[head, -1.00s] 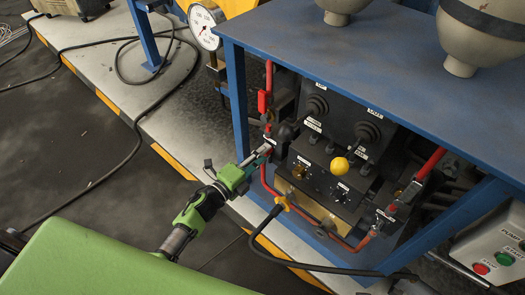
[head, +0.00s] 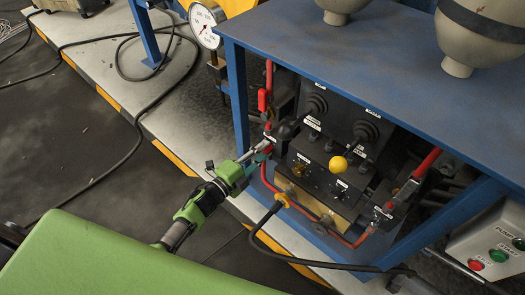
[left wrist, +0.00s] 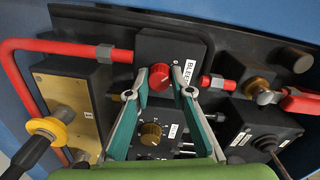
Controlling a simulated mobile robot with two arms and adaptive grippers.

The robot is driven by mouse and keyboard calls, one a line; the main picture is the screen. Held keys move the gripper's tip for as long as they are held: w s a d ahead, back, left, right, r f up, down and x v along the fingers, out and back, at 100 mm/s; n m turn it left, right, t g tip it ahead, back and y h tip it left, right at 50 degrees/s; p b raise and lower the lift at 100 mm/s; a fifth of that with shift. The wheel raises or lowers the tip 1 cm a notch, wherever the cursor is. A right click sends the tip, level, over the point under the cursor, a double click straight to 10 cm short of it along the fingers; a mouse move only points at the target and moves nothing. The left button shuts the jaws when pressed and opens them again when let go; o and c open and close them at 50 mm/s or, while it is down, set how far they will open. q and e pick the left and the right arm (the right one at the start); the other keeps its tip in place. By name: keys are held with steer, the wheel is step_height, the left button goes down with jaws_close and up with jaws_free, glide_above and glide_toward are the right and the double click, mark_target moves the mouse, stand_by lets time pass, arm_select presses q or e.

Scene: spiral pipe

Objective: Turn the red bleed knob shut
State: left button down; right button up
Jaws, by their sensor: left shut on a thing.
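The red bleed knob (left wrist: 158,76) sits on a dark block beside a white "BLEED" label in the left wrist view. My left gripper (left wrist: 159,80) has one fingertip on each side of the knob and is shut on it. In the head view my left gripper (head: 264,152) reaches the left side of the valve panel, under the blue table. The knob is hidden or too small to make out there. My right gripper is not in view.
Red pipes (left wrist: 75,46) run to both sides of the knob. Below it is a brass-coloured knob (left wrist: 150,133). A yellow-ball lever (head: 339,163) stands right of my gripper. The blue tabletop (head: 390,60) overhangs the panel. A black hose (head: 262,235) hangs in front.

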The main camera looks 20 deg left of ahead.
arm_select(q)
steer(key=c, duration=1.8)
jaws_free()
steer(key=shift+a, duration=0.1)
steer(key=v, duration=1.2)
